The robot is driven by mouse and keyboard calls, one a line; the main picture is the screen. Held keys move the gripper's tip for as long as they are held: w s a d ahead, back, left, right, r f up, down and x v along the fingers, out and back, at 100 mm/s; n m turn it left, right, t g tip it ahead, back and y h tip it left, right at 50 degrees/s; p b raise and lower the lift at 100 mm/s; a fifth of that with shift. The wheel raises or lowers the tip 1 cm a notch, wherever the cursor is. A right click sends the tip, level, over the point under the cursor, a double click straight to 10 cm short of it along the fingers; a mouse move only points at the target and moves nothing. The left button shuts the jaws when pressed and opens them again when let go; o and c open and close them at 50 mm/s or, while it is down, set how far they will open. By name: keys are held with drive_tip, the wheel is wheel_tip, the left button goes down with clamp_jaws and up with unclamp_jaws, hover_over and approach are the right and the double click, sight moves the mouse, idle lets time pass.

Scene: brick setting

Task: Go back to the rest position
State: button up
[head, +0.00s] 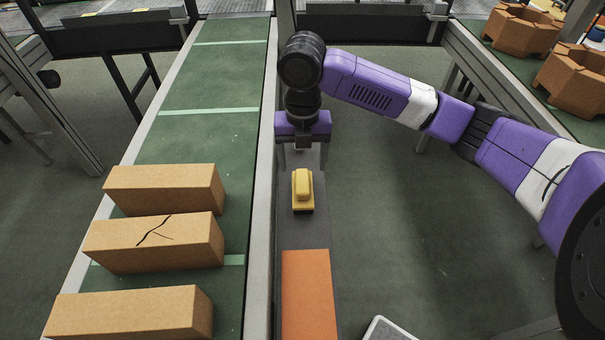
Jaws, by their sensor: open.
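My gripper (303,157) is at the end of my purple and white arm, pointing down over a narrow grey shelf (309,234) beside the green conveyor. Its two fingers are apart, with nothing visible between them. A small yellow object (303,187) with a dark base stands on the shelf just in front of the gripper, nearer to me. The two look apart, though the exact gap is hard to tell.
Several tan bricks lie on the green conveyor (210,80); the middle one (155,243) has a dark crack. An orange block (307,295) lies on the shelf's near end. Brown open boxes (522,30) stand on another conveyor at upper right.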

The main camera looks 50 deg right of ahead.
drive_tip(key=shift+r, duration=0.75)
